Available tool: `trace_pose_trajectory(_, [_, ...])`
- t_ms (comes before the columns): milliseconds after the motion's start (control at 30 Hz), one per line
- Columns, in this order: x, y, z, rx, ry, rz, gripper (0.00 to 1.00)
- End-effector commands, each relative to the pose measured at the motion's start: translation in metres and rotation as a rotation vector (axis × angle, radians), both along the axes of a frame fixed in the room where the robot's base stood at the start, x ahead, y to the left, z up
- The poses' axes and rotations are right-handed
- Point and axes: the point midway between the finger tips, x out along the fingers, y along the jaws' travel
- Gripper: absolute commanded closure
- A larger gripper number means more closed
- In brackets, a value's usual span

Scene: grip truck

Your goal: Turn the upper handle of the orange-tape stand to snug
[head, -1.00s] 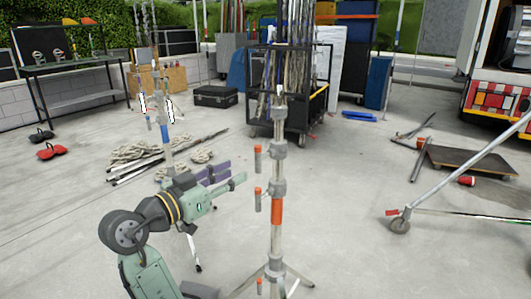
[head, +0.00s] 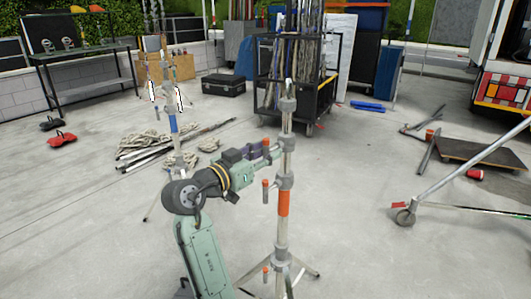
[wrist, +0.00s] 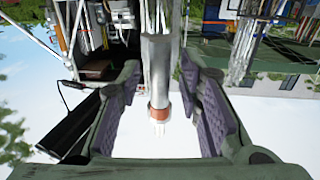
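The orange-tape stand (head: 284,203) stands upright in the head view, a grey pole with orange tape below its middle collar. Its upper handle (head: 266,145), orange-tipped, is mostly hidden by my gripper (head: 268,152), whose fingertips are at it, left of the pole. A lower orange handle (head: 265,190) hangs clear below. In the wrist view, the purple-padded fingers are spread wide on both sides of a grey cylinder with an orange band (wrist: 160,112). I cannot tell whether this is handle or pole. No contact shows.
A blue-tape stand (head: 174,125) is behind on the left, with coiled rope (head: 145,140) and poles on the floor. A loaded cart (head: 300,105) is behind. A wheeled stand leg (head: 405,214) is at the right.

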Motion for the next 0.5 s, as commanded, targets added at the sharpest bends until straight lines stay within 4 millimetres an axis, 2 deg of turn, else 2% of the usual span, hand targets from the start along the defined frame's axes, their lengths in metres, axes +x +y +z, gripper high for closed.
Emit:
trace_pose_trajectory(67, [-0.0002,0.0001,0.0002,0.000,0.000,0.000,0.74])
trace_pose_trajectory(433, [-0.0003,0.0003,0.0002,0.000,0.000,0.000,0.99])
trace_pose_trajectory(500, [-0.0004,0.0002,0.0003,0.000,0.000,0.000,1.00])
